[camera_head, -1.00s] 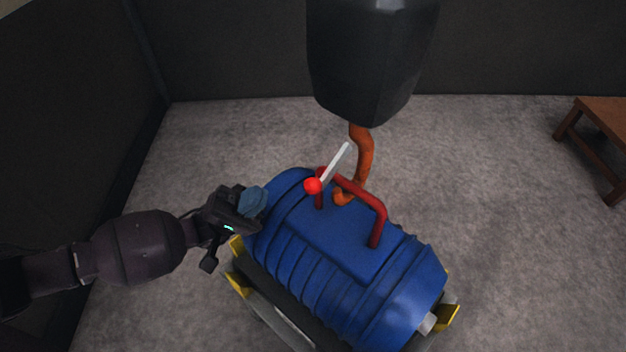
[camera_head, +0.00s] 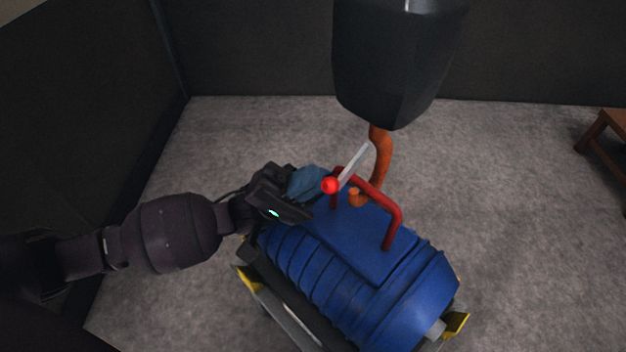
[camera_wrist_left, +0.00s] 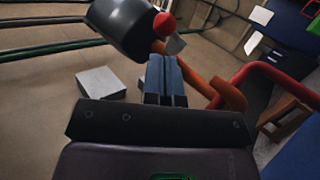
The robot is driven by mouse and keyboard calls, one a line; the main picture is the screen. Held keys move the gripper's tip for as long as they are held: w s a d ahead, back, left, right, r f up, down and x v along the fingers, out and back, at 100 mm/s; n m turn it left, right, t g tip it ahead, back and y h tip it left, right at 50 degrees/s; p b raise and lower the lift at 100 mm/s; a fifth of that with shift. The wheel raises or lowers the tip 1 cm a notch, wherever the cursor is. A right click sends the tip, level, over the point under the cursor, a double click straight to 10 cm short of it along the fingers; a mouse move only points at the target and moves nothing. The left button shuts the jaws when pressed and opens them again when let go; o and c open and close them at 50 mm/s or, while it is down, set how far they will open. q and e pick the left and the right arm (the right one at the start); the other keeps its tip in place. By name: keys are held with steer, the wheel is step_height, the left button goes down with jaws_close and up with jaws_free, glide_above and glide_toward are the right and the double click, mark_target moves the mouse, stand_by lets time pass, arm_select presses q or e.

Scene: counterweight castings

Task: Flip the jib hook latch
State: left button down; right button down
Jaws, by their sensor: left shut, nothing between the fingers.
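The jib hook (camera_head: 381,165) is orange and hangs below a dark block (camera_head: 398,65). Its curved tip passes by the red handle (camera_head: 374,190) of the blue casting. The latch (camera_head: 354,165) is a pale bar with a red ball (camera_head: 330,185) at its lower end, slanting up to the hook's shank. My left gripper (camera_head: 312,182) is shut and empty, its blue fingertips just left of the red ball; whether they touch cannot be told. In the left wrist view the fingers (camera_wrist_left: 166,78) are together, with the red ball (camera_wrist_left: 164,24) beyond them and the hook (camera_wrist_left: 228,94) to the right. My right gripper is not in view.
The ribbed blue casting (camera_head: 345,265) rests on a cradle with yellow corners (camera_head: 249,279). A brown wooden table (camera_head: 606,132) stands at the right. A dark wall is close on the left. Grey floor around the casting is open.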

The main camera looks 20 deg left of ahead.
arm_select(q)
steer(key=shift+s+d+r, duration=0.4)
steer(key=shift+s+d, duration=0.15)
